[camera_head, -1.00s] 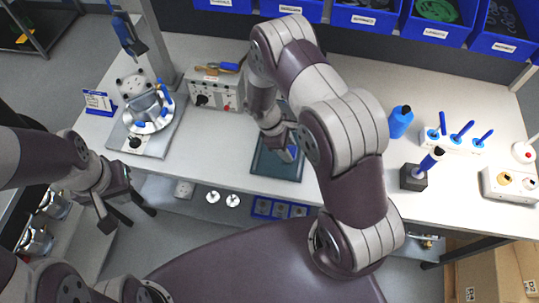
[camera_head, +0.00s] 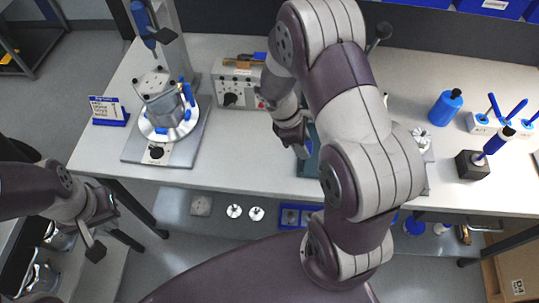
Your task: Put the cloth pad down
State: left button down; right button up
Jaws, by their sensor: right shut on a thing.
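My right gripper (camera_head: 300,147) is over the middle of the bench, pointing down and shut on the cloth pad (camera_head: 303,152). Only a small pale bluish part of the pad shows, the rest being hidden by the gripper and arm. Below it is a teal mat or tray (camera_head: 309,167), largely covered by my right arm. I cannot tell whether the pad touches it. My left gripper (camera_head: 112,247) is open and empty, low at the left, in front of the bench edge.
A metal housing (camera_head: 160,96) sits on a round fixture at the bench's left. A control box (camera_head: 236,92) stands behind the gripper. A blue bottle (camera_head: 446,107) and a dark block with a blue-handled tool (camera_head: 472,165) are at right. The bench front between fixture and mat is clear.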

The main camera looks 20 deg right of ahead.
jog(key=w+a+f, duration=0.1)
jog(key=a, duration=0.1)
jog(key=w+a+f, duration=0.1)
jog(key=w+a, duration=0.1)
jog(key=w+a+f+p, duration=0.1)
jog(key=w+a+f, duration=0.1)
jog(key=shift+f, duration=0.1)
jog(key=x, duration=0.3)
jog(key=shift+a+f+p, duration=0.25)
jog(key=shift+f+p, duration=0.05)
jog(key=shift+f, duration=0.2)
jog(key=shift+w+f, duration=0.15)
jog(key=shift+w, duration=0.05)
jog(key=shift+a+f, duration=0.1)
jog(key=shift+a, duration=0.05)
jog(key=o, duration=0.8)
jog(key=shift+s, duration=0.1)
pick_arm(q)
jog(key=shift+w+a+r, duration=0.15)
jog(key=shift+w+r, duration=0.05)
jog(key=shift+r, duration=0.6)
pick_arm(e)
jog(key=shift+o, duration=1.1)
